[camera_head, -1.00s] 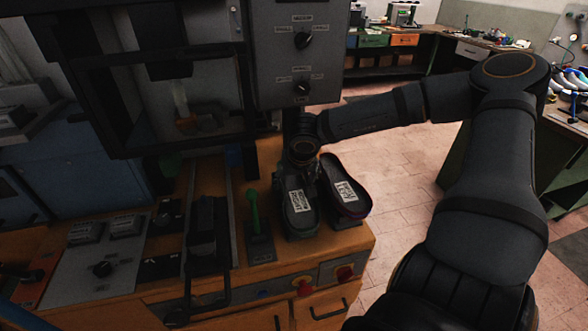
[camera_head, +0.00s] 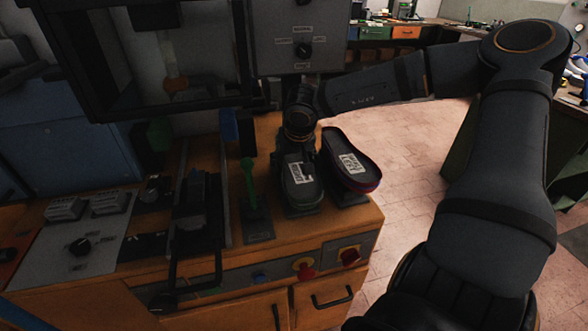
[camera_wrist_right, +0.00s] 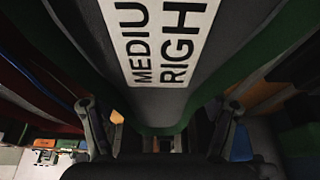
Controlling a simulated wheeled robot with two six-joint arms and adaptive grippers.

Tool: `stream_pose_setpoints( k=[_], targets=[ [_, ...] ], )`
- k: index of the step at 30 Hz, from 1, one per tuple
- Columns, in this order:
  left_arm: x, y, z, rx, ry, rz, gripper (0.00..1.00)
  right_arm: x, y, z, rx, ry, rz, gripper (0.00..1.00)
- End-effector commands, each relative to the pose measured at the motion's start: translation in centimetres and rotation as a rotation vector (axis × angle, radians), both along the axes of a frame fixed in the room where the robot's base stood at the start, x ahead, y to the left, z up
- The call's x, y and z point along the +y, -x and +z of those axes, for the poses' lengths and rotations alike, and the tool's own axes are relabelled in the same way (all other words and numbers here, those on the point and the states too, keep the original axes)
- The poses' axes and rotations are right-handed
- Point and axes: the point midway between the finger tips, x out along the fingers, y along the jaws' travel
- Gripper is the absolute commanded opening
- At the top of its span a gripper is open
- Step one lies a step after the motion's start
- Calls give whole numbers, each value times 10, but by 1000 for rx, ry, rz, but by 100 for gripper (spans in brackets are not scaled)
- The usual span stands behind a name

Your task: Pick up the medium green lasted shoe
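The medium green lasted shoe (camera_head: 303,196) stands sole up on the bench, its dark sole bearing a white label. In the right wrist view the shoe (camera_wrist_right: 165,112) fills the upper middle; its green sides show, and its label reads "MEDIU" and "RIGH" before being cut off. My right gripper (camera_head: 299,147) is at the shoe's far end, its fingers mostly hidden by the wrist in the head view. In the right wrist view the gripper's (camera_wrist_right: 165,128) fingers stand apart, one on each side of the shoe's narrow end, with small gaps visible. My left gripper is out of view.
A second shoe with dark red sides (camera_head: 367,184) stands close on the right, sole up. A green-handled lever (camera_head: 250,183) is close on the left. The machine's control box (camera_head: 300,60) hangs behind. Open floor (camera_head: 430,150) lies beyond the bench's right edge.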

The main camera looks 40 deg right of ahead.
Motion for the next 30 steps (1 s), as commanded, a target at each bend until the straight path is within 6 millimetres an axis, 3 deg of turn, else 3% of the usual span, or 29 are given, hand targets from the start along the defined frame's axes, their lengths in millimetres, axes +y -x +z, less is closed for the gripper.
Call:
stream_pose_setpoints(
  k=[2, 12, 20, 26, 30],
  targets=[
    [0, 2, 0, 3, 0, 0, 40, 0, 0, 0, 0, 0, 0, 59],
    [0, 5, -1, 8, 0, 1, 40, 0, 0, 0, 1, 0, 0, 12],
    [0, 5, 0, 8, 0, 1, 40, 0, 0, 2, -2, 1, 0, 12],
    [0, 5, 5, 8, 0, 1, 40, -1, -1, 19, -5, 2, -1, 12],
    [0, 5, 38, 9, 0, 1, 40, 1, 2, 45, 2, -1, 1, 12]
  ],
)
